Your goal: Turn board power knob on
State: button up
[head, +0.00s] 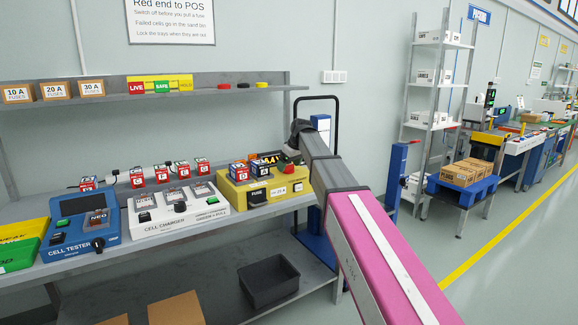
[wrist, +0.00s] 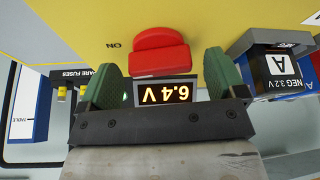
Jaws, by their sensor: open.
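The yellow board (head: 238,198) stands at the right end of the bench. In the wrist view its yellow face (wrist: 60,25) fills the upper part. A red knob (wrist: 158,52) sits on it, its bar lying roughly across the picture, with an upside-down "ON" label to its left. A lit display (wrist: 163,93) reads 6.4 V, upside down. My gripper (wrist: 160,76) is open, its green pads on either side below the knob, with nothing between them touching.
A cell marked A (wrist: 280,66) sits in a dark holder right of my gripper. Spare fuses (wrist: 72,88) are at left. The white cell charger (head: 180,215) and blue cell tester (head: 80,232) stand left of the board. A shelf (head: 200,88) runs above. A dark bin (head: 268,281) is below.

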jog(key=shift+f, duration=0.15)
jog(key=shift+c, duration=0.3)
jog(key=c, duration=0.9)
jog(key=shift+o, duration=0.2)
jog(key=shift+a+m+t+h, duration=0.1)
jog(key=shift+m+t+h, duration=0.3)
jog(key=shift+m, duration=1.1)
jog(key=o, duration=0.9)
